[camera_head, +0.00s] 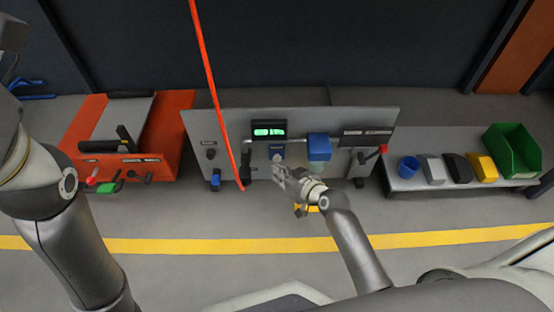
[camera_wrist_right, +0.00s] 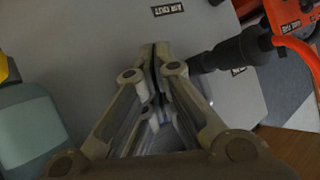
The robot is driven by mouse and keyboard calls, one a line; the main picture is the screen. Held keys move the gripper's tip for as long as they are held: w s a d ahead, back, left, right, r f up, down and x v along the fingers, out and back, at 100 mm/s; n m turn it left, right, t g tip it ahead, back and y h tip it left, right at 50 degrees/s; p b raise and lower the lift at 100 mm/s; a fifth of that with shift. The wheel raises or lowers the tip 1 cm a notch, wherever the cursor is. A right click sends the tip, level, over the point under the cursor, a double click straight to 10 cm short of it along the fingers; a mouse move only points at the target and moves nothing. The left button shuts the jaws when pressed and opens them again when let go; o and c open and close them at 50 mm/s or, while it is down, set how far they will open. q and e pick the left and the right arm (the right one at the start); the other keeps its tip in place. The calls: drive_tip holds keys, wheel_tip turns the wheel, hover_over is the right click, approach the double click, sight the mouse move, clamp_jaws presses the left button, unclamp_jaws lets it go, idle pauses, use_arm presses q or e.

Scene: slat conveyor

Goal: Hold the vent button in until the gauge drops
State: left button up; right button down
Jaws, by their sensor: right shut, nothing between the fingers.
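The gauge (camera_head: 269,130) is a black box with lit green digits, too small to read, on the upper part of the grey panel (camera_head: 356,120). A small blue part (camera_head: 277,151) sits just below it; I cannot tell whether this is the vent button. My right gripper (camera_head: 279,173) is shut and empty, its tips at the panel just below that blue part. In the right wrist view the shut tips (camera_wrist_right: 154,52) point at the grey panel face, and no button shows at them; contact is unclear. My left arm is at the left, its gripper out of frame.
A red hose (camera_head: 212,80) hangs across the panel's left part. A blue box (camera_head: 319,147) and a red-tipped lever (camera_head: 372,155) are to the right. An orange bench (camera_head: 85,135) stands left; a grey shelf (camera_head: 402,183) with a green bin (camera_head: 512,150) stands right.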

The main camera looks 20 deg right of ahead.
idle(0.6)
drive_tip(key=shift+w+d, duration=0.1)
drive_tip(key=shift+w, duration=0.3)
drive_tip(key=shift+w+d, duration=0.15)
drive_tip(key=shift+w, duration=0.35)
idle(1.2)
idle(0.5)
idle(1.0)
idle(0.7)
